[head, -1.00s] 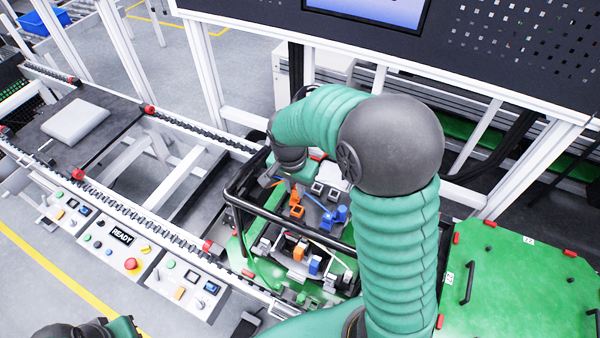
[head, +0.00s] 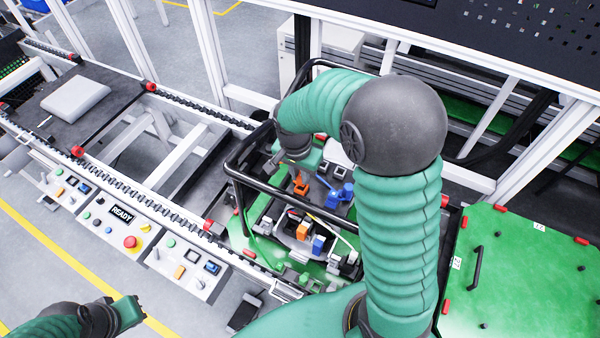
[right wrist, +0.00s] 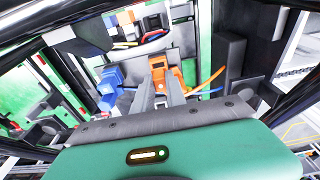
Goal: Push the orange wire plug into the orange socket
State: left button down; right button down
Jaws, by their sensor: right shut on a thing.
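The orange wire plug (right wrist: 159,72) is between the fingers of my right gripper (right wrist: 161,92) in the right wrist view; an orange wire bends off to its right. In the head view my right gripper (head: 299,168) points down, with the orange plug (head: 300,188) at its tip. The orange socket (head: 303,230) sits on the fixture, nearer the camera and apart from the plug. An orange block (right wrist: 111,20), probably the socket, shows at the top of the wrist view. My left gripper (head: 127,311) is at the lower left; its fingers cannot be made out.
A blue plug (head: 341,194) lies right of the orange one; a blue socket (head: 318,245) is beside the orange socket. A black tube frame (head: 238,180) rises around the fixture. Control boxes (head: 187,268) line the conveyor's front. A green pallet (head: 520,280) is at the right.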

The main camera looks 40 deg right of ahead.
dwell(0.3)
jog(key=shift+f, duration=0.1)
jog(key=shift+f+b, duration=0.3)
jog(key=shift+f, duration=0.05)
jog(key=shift+f+b, duration=0.45)
jog(key=shift+f, duration=0.15)
jog(key=c, duration=1.3)
grip_release()
